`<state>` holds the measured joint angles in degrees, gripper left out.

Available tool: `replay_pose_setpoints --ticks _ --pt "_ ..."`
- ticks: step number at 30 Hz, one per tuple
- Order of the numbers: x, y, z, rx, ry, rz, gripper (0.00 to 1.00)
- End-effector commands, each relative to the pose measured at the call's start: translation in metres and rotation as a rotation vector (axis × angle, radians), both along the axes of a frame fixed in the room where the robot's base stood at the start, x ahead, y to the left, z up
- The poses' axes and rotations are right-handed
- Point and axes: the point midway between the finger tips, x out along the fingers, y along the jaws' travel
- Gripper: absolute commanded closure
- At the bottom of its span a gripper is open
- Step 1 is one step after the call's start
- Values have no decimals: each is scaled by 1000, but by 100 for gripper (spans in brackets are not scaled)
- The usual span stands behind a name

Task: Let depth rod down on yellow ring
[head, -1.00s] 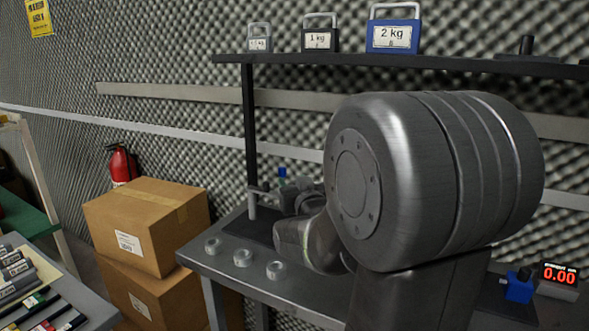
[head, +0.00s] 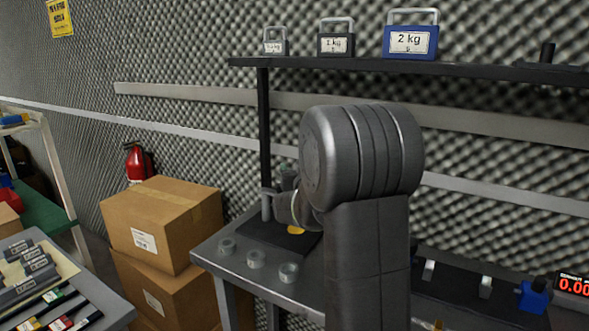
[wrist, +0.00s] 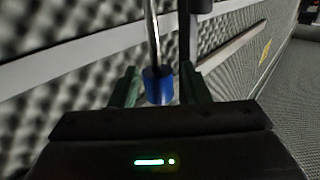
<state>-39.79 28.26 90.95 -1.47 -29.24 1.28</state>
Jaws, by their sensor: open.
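In the wrist view my gripper (wrist: 158,84) is open, with one dark green finger on each side of a blue grip (wrist: 158,86). The blue grip sits on a thin metal rod (wrist: 152,35), which I take to be the depth rod. I cannot tell whether either finger touches the grip. In the head view the yellow ring (head: 296,229) shows only in part, low on the dark mat (head: 262,234) beside the stand post; my arm hides the rest. Whether the rod's lower end rests on the ring is hidden.
A dark shelf (head: 350,66) above bears labelled weights (head: 411,41). Cardboard boxes (head: 160,225) stand left of the bench. A blue device (head: 532,296) and red display (head: 574,286) are at right.

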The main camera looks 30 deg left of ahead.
Motion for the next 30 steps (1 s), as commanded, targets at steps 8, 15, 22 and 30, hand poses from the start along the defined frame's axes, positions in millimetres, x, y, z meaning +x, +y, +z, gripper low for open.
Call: replay_pose_setpoints --ticks 8,15,22,30 --pt "0 0 0 0 0 0 75" --pt "0 0 0 0 0 0 92" --pt "0 0 -13 0 0 0 92" --pt "0 0 -42 0 0 0 92"
